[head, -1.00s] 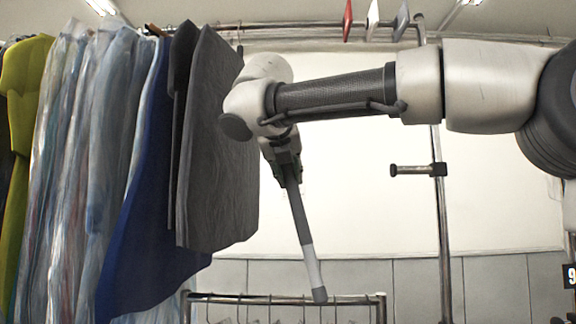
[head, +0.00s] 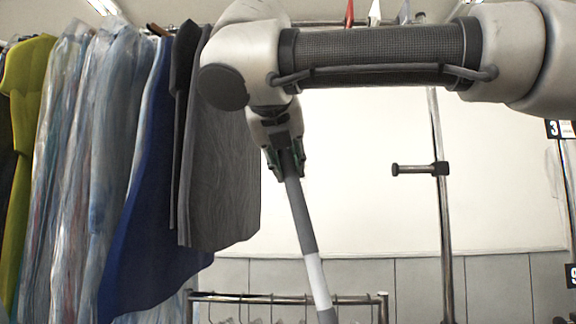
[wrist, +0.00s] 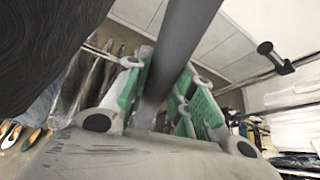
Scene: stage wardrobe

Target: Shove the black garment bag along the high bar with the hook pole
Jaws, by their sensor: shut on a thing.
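My gripper (head: 284,150) is shut on the hook pole (head: 303,225), a grey stick with a white band that slants downward in the head view; its lower end runs out of the frame. The wrist view shows the pole (wrist: 182,45) between the green finger pads of my gripper (wrist: 165,98). The black garment bag (head: 222,175) hangs at the right end of the row of clothes, just left of the pole; its top is partly hidden by my arm. A large dark surface, likely the bag (wrist: 45,45), fills the wrist view's upper left. The high bar (head: 322,22) is mostly hidden.
A blue garment (head: 150,235), several clear-covered garments (head: 70,170) and a yellow-green one (head: 25,100) hang to the left. A metal upright (head: 442,220) with a side peg stands right. A low rail (head: 250,298) with hangers stands below. The wall between is bare.

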